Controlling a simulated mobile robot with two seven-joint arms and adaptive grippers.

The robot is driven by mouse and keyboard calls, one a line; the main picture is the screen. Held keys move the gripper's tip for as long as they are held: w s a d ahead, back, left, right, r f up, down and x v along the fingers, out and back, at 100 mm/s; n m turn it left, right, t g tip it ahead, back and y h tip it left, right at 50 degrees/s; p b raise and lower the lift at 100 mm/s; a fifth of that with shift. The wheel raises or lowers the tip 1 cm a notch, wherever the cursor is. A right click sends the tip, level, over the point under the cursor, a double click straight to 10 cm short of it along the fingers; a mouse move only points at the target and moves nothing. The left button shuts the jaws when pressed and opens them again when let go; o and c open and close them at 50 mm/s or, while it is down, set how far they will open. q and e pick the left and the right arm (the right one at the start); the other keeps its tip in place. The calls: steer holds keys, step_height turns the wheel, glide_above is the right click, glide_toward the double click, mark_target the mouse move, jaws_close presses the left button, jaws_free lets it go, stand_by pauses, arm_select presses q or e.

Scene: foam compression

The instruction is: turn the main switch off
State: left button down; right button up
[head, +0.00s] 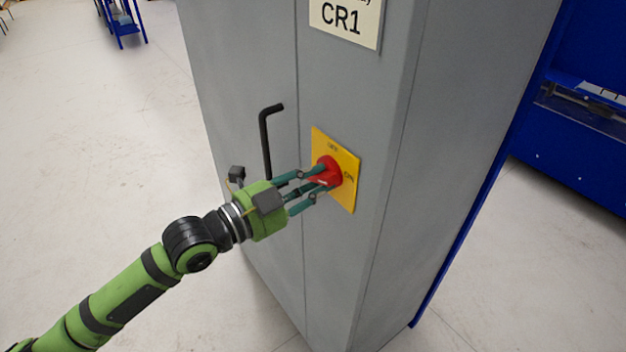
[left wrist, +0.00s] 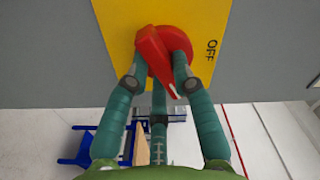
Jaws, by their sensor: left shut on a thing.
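The main switch is a red rotary knob (head: 327,172) on a yellow plate (head: 349,189) fixed to the grey cabinet. The plate shows OFF at its top and ON at its right side in the head view. My left gripper (head: 322,180) is at the knob, its fingers shut on it. In the left wrist view the red knob (left wrist: 160,62) with a white pointer mark sits between the fingers of the gripper (left wrist: 160,80). The OFF label (left wrist: 212,50) shows at the right on the yellow plate (left wrist: 115,25). My right gripper is not in view.
The grey cabinet (head: 250,60) carries a CR1 sign (head: 345,20) and a black handle (head: 265,140) left of the switch, close to my left gripper. A blue structure (head: 590,130) stands at the right. Pale floor (head: 90,140) is open at the left.

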arm_select(q)
steer(key=n+p, duration=0.1)
steer(key=n, duration=0.5)
steer(key=shift+s+r+p, duration=0.1)
steer(key=shift+r+p, duration=0.05)
steer(key=shift+p, duration=0.25)
steer(key=n+p, duration=0.1)
steer(key=n, duration=0.3)
steer(key=shift+d+r, duration=0.1)
steer(key=shift+n+p, duration=0.4)
steer(key=shift+n, duration=1)
steer(key=c, duration=1)
jaws_free()
steer(key=shift+c, duration=0.2)
steer(key=v, duration=1.2)
